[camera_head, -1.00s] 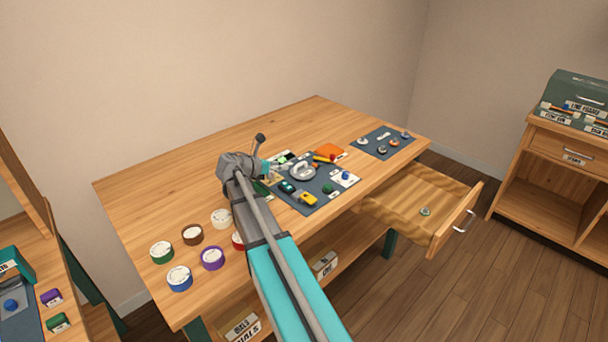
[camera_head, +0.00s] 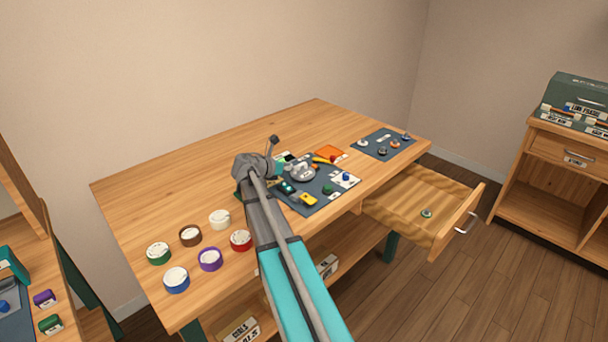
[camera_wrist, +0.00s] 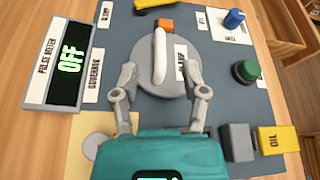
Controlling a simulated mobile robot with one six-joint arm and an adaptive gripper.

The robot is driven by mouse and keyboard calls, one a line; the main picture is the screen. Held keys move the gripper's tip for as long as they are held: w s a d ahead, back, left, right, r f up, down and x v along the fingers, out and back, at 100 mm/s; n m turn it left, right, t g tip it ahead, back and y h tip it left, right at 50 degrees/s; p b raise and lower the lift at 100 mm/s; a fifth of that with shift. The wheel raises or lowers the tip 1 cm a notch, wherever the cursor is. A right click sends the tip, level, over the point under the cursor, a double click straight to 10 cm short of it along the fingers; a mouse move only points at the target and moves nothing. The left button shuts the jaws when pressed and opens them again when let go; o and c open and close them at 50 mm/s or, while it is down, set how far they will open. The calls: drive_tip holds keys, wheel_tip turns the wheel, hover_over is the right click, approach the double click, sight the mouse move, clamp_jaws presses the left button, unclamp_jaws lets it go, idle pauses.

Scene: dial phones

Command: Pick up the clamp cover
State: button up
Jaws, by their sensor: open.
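What looks like the clamp cover (camera_wrist: 142,65) is a grey disc with a pale raised bar across it, on a dark mat. A partly hidden label (camera_wrist: 181,65) lies on it or beside it. It also shows in the head view as a grey disc (camera_head: 302,175), partly hidden by my wrist. My gripper (camera_wrist: 165,88) is open and empty. In the wrist view its two fingers lie over the near left and near right parts of the disc, with the bar ahead between them. I cannot tell whether they touch the disc.
A pulse meter (camera_wrist: 58,62) reading OFF stands left. A drawer (camera_head: 405,208) stands open at the table front. Tape-like rolls (camera_head: 210,259) stand front left; the back left table is clear.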

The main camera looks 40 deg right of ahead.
sight(303, 170)
drive_tip(key=shift+b+x, duration=0.5)
drive_tip(key=shift+x, duration=1.2)
drive_tip(key=shift+a, duration=0.1)
drive_tip(key=shift+c, duration=0.2)
clamp_jaws()
